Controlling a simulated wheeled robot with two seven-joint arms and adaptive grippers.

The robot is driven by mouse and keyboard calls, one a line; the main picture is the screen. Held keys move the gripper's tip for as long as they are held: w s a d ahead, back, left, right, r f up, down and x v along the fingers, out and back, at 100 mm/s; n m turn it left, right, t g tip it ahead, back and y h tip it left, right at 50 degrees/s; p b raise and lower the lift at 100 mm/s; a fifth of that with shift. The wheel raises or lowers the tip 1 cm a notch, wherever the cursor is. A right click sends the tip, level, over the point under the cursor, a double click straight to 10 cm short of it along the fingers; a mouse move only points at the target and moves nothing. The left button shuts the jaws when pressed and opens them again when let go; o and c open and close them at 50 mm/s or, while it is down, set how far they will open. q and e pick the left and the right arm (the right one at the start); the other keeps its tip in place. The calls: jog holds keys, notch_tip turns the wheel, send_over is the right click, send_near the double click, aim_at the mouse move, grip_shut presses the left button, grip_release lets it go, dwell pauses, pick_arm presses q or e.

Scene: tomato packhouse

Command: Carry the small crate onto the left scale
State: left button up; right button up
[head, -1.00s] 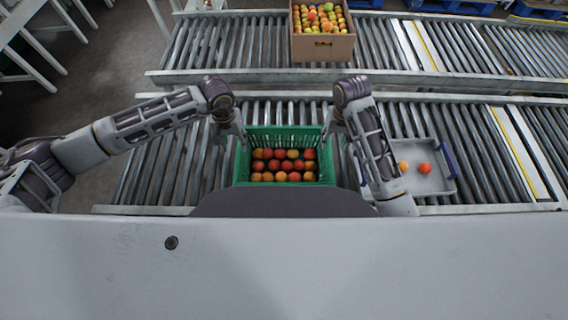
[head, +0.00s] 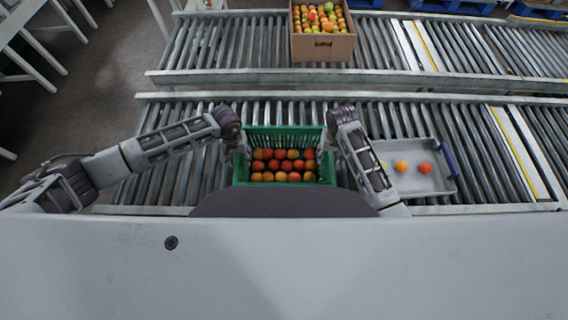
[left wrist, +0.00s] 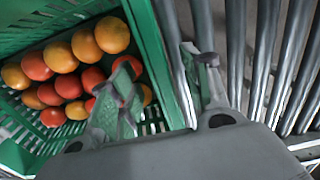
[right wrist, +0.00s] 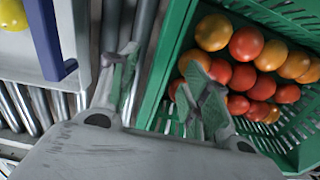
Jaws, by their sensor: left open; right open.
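The small green crate (head: 283,131), holding several red and orange tomatoes, sits upright on the near roller conveyor; its front is partly hidden by my own body. My left gripper (head: 237,152) is at its left wall, open, with one finger inside and one outside the wall in the left wrist view (left wrist: 163,85). My right gripper (head: 331,150) is at the right wall, open, with its fingers likewise on both sides of the wall in the right wrist view (right wrist: 165,80). I cannot identify the left scale in any view.
A grey tray (head: 437,184) with blue handles and a few tomatoes lies just right of the crate, partly behind my right arm. A full cardboard box (head: 322,47) stands on the far conveyor (head: 225,50). Rollers left of the crate are bare.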

pick_arm(q)
jog(key=shift+f, duration=0.25)
pick_arm(e)
jog(key=shift+f, duration=0.25)
pick_arm(q)
grip_shut()
pick_arm(e)
grip_shut()
pick_arm(q)
jog(key=shift+r, duration=0.1)
